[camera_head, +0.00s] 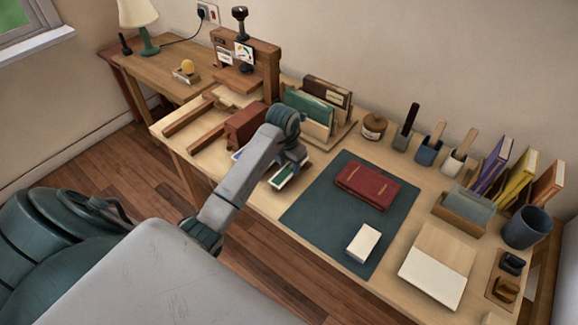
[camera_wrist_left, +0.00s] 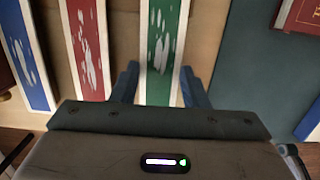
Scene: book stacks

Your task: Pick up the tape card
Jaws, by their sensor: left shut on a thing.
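Several long cards with coloured faces and white patches lie side by side in the left wrist view: a blue card (camera_wrist_left: 27,55), a red card (camera_wrist_left: 88,50) and a green card (camera_wrist_left: 160,50). I cannot read which one is the tape card. My left gripper (camera_wrist_left: 158,78) has its two blue fingers on either side of the green card and is shut on it. In the head view my left gripper (camera_head: 291,160) is over the desk, left of the dark mat, with the green card (camera_head: 285,176) partly hidden below it. My right gripper is not in view.
The dark green mat (camera_head: 310,205) holds a red book (camera_head: 367,187) and a small white-topped block (camera_head: 363,243). A wooden file holder (camera_head: 320,105) stands behind my gripper, and a reddish-brown box (camera_head: 245,122) is to its left. Pots and upright books line the back right.

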